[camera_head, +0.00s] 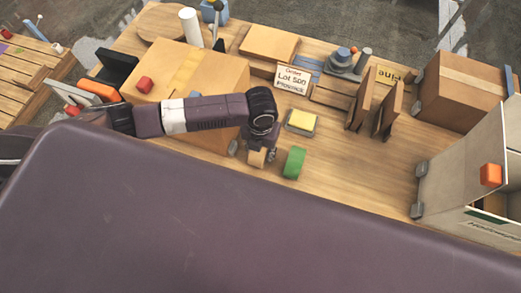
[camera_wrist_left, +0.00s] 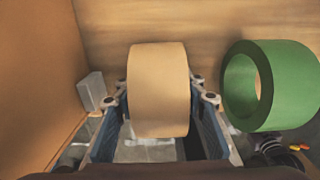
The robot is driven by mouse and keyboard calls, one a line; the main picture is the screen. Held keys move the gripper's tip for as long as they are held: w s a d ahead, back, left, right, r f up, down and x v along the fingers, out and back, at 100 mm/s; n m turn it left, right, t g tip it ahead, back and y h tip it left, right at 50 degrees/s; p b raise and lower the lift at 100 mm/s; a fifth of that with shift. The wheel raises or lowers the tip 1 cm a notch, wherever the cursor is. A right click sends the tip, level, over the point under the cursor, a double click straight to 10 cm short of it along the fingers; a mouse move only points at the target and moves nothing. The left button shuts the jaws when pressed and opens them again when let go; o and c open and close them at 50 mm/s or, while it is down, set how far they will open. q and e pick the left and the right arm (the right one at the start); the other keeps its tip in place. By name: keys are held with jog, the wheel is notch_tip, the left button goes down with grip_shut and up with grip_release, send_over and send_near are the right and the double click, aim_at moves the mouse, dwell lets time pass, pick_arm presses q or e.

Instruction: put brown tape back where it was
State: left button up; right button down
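The brown tape (camera_head: 257,157) is a tan roll standing on its edge on the wooden table, just left of the green tape (camera_head: 294,163). My left gripper (camera_head: 262,146) reaches down over it. In the left wrist view the brown tape (camera_wrist_left: 158,90) lies between the two fingers of my left gripper (camera_wrist_left: 158,102), with a narrow gap on each side. The fingers look open around it. The green tape (camera_wrist_left: 268,85) stands apart to the right of the fingers. My right gripper is in neither view.
A yellow pad (camera_head: 302,120) lies behind the tapes. Upright brown panels (camera_head: 388,111) and an open box (camera_head: 458,190) stand right. The table between is clear.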

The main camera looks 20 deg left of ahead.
pick_arm(q)
jog(key=shift+o, duration=1)
jog(key=shift+r, duration=0.25)
jog(key=shift+w+r, duration=0.1)
jog(key=shift+r, duration=0.3)
notch_tip(320, 180, up, 11)
jog(key=shift+r+b, duration=0.1)
jog(key=shift+b, duration=0.8)
